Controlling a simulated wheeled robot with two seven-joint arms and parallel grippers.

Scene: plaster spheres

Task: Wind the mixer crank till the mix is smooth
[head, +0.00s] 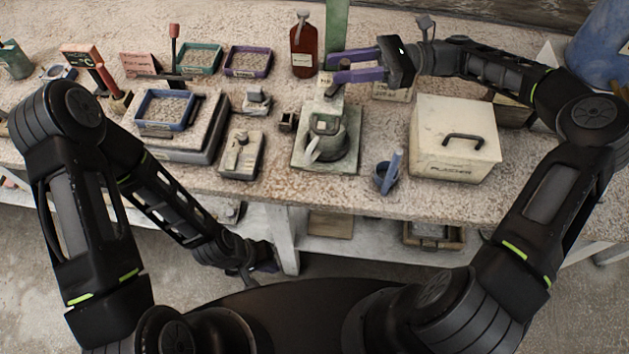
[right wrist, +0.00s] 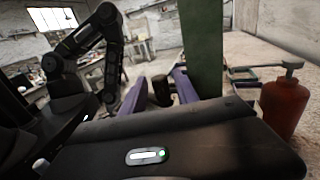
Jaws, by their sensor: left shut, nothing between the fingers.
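The mixer (head: 341,148) is a grey-green bowl on a square base at the middle of the bench, below a green upright (head: 337,25). My right gripper (head: 332,68) is above and behind the bowl, its purple fingers spread apart. In the right wrist view a dark, short cylinder (right wrist: 162,91), perhaps the crank's knob, shows between those fingers; I see no clear grip on it. The crank's arm is mostly hidden and the mix inside the bowl is hard to make out. My left gripper (head: 265,263) is shut and empty, low in front of the bench.
A red-brown bottle (head: 303,50) stands left of the green upright. Trays (head: 165,109) and small blocks crowd the left.

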